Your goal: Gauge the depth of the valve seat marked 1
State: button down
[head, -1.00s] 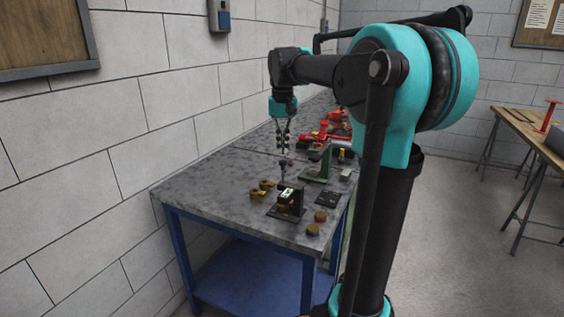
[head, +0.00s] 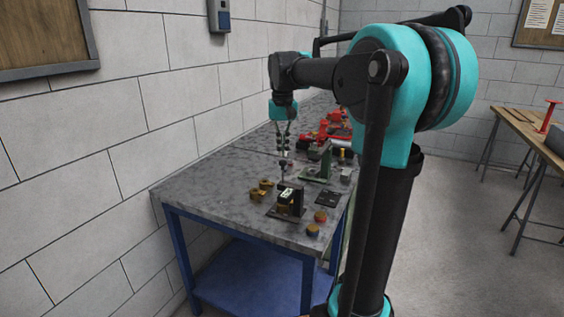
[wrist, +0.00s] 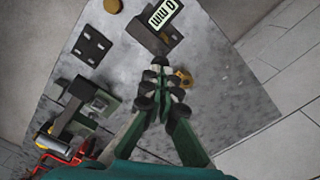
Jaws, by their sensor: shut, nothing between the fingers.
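My gripper (head: 284,153) points down over the bench, shut and empty. Its fingertips also show in the wrist view (wrist: 161,80). Just below it in the head view is a dark ball-topped upright piece (head: 283,164); I cannot tell whether they touch. Brass valve parts (head: 262,185) lie to its front left, and part of one (wrist: 184,79) shows beside the fingers in the wrist view. No seat number is readable.
A green fixture (head: 319,166) stands right of my gripper, with red pipework (head: 331,132) behind. A dark flat plate (head: 328,199) and two round caps (head: 320,217) lie near the right edge. The bench (head: 205,190) is clear at left, with the block wall behind.

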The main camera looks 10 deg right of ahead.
aim_at(283, 161)
jog(key=shift+f, duration=0.1)
dwell(0.6)
jog(key=shift+f, duration=3.2)
jog(key=shift+r, duration=0.15)
dwell(0.5)
jog(key=shift+r, duration=3.4)
